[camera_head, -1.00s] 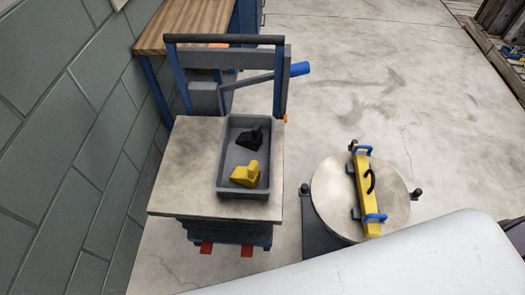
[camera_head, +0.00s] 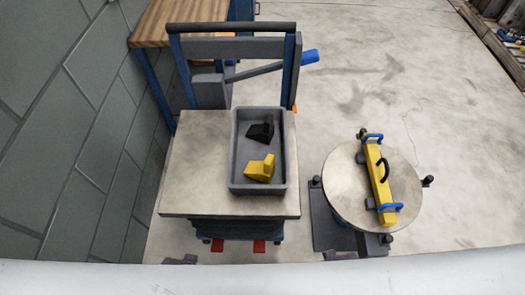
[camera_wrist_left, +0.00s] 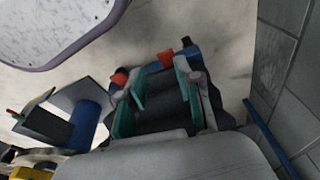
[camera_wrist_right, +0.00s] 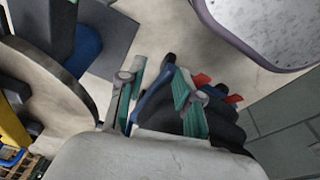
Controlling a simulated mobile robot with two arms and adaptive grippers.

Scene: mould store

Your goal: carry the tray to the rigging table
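The grey tray (camera_head: 239,150) lies on the pale top of a blue lift cart (camera_head: 200,185), towards its right side. A black block (camera_head: 261,131) and a yellow block (camera_head: 260,168) lie in it. To the right stands a round pale table (camera_head: 345,190) with a yellow bar with blue brackets (camera_head: 380,182) on it; no label shows whether this is the rigging table. My left gripper (camera_wrist_left: 160,97) is open and empty, with the cart's base and red pedals beyond it. My right gripper (camera_wrist_right: 158,95) is open and empty too. Neither gripper touches the tray.
The cart's upright handle frame (camera_head: 235,47) stands behind the tray. A wooden-topped bench (camera_head: 160,22) stands at the back left, by a grey block wall (camera_head: 60,150). A narrow gap separates the cart and round table. The floor (camera_head: 400,90) at the back right is clear.

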